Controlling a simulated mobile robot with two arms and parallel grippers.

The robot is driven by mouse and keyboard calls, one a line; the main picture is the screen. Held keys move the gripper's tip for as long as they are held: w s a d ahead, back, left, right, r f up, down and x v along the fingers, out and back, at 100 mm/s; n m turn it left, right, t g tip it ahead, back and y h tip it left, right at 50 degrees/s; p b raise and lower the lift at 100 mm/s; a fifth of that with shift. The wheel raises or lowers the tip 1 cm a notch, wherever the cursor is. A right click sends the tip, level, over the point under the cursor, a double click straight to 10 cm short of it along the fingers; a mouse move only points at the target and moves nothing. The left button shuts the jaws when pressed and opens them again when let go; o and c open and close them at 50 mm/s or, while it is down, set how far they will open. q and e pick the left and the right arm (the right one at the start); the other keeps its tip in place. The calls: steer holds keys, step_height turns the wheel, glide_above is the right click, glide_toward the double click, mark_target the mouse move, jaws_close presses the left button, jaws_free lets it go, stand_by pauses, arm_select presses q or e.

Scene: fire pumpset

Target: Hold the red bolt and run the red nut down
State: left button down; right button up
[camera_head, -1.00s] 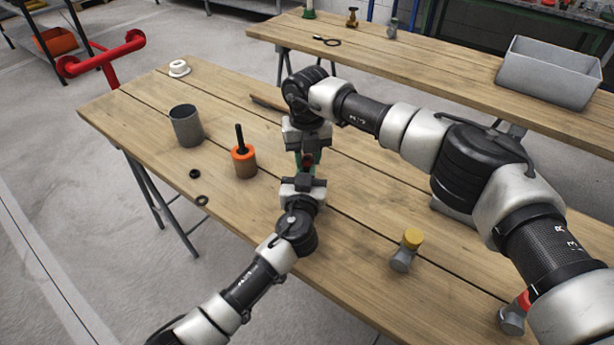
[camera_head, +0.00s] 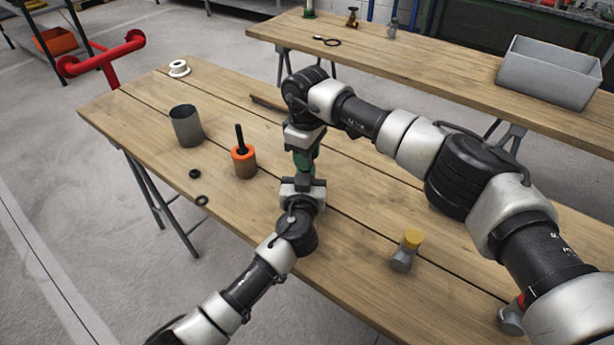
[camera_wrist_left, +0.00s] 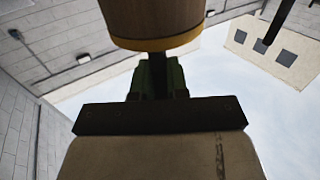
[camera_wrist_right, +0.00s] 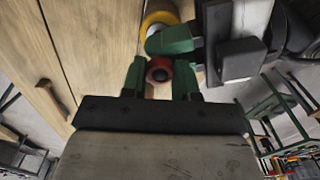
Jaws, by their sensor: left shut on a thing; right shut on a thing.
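My left gripper (camera_head: 304,182) and my right gripper (camera_head: 304,158) meet over the near table, the right one behind the left in the head view. In the right wrist view a red ring-shaped piece with a dark centre, seemingly the red nut (camera_wrist_right: 158,70), sits between my right gripper's green fingers, which are shut on it. My left gripper's green finger (camera_wrist_right: 172,41) is close beside it. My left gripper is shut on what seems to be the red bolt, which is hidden. In the left wrist view a brown cylinder with a yellow rim (camera_wrist_left: 155,25) is close to the fingers (camera_wrist_left: 158,78).
On the table (camera_head: 350,270) stand a grey cup (camera_head: 186,126), an orange-topped holder with a black rod (camera_head: 243,161), a black ring (camera_head: 195,174), a washer (camera_head: 202,200) and a yellow-capped grey piece (camera_head: 405,251). A grey bin (camera_head: 548,75) stands on the back table.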

steer(key=shift+m, duration=1)
steer(key=o, duration=1)
steer(key=shift+r, duration=2.25)
steer(key=shift+c, duration=0.3)
